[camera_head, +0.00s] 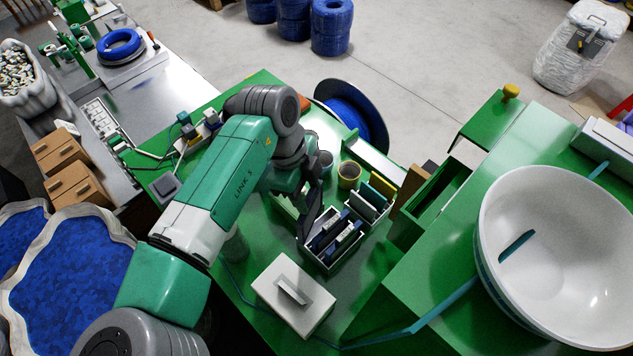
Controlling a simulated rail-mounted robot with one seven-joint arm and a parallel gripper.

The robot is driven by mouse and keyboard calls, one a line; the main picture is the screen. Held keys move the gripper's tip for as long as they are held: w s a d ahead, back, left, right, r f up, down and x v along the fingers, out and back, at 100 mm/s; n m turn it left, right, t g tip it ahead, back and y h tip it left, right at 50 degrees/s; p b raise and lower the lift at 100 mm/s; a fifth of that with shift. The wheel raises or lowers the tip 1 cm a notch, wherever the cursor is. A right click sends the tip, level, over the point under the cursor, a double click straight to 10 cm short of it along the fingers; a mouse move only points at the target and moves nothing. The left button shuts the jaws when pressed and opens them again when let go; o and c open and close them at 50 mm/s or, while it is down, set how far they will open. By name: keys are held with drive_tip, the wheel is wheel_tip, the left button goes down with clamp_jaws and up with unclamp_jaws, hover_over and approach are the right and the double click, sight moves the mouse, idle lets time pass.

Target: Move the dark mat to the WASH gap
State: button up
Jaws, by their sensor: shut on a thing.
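My gripper (309,185) is over the green table, just above the back left of a white slotted holder (327,262). It is shut on a dark, thin, upright piece (312,211), which looks like the dark mat. The fingertips are partly hidden by my arm. The piece overlaps the holder's left side in view; I cannot tell if its lower edge is inside a gap. The holder carries several dark and blue upright pieces. No WASH lettering can be read at this size.
Behind the holder stand green and yellow upright pieces (381,184) and a round yellow-rimmed cup (349,175). A white lidded box (293,296) lies in front.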

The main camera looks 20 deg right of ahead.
drive_tip(key=s+a+r+n+t+p, duration=0.3)
drive_tip(key=a+r+n+p, duration=0.25)
drive_tip(key=r+n, duration=0.5)
drive_tip(key=s+a+r+n+t+p, duration=0.25)
drive_tip(key=a+r+n+p, duration=0.3)
drive_tip(key=r+n, duration=0.45)
drive_tip(key=m+g+h+b, duration=0.1)
drive_tip(key=m+g+b, duration=0.2)
drive_tip(key=m+b, duration=0.75)
approach(317, 191)
drive_tip(key=a+m+p, duration=0.1)
drive_tip(key=a, duration=0.3)
drive_tip(key=d+f+m+g+b, duration=0.1)
drive_tip(key=d+f+m+b, duration=0.1)
drive_tip(key=f+m, duration=0.1)
drive_tip(key=d+f+m+g+y+b, duration=0.1)
drive_tip(key=d+f+m+b, duration=0.1)
drive_tip(key=f+m, duration=0.2)
drive_tip(key=d+f+m+g+b, duration=0.1)
drive_tip(key=d+f+m+b, duration=0.1)
drive_tip(key=f+m, duration=0.1)
drive_tip(key=shift+w+d+f+m+y, duration=0.2)
drive_tip(key=shift+w+f+m+y, duration=0.15)
drive_tip(key=shift+m, duration=0.55)
drive_tip(key=shift+d+f+m, duration=0.35)
drive_tip(key=shift+m, duration=0.55)
drive_tip(key=shift+y, duration=0.25)
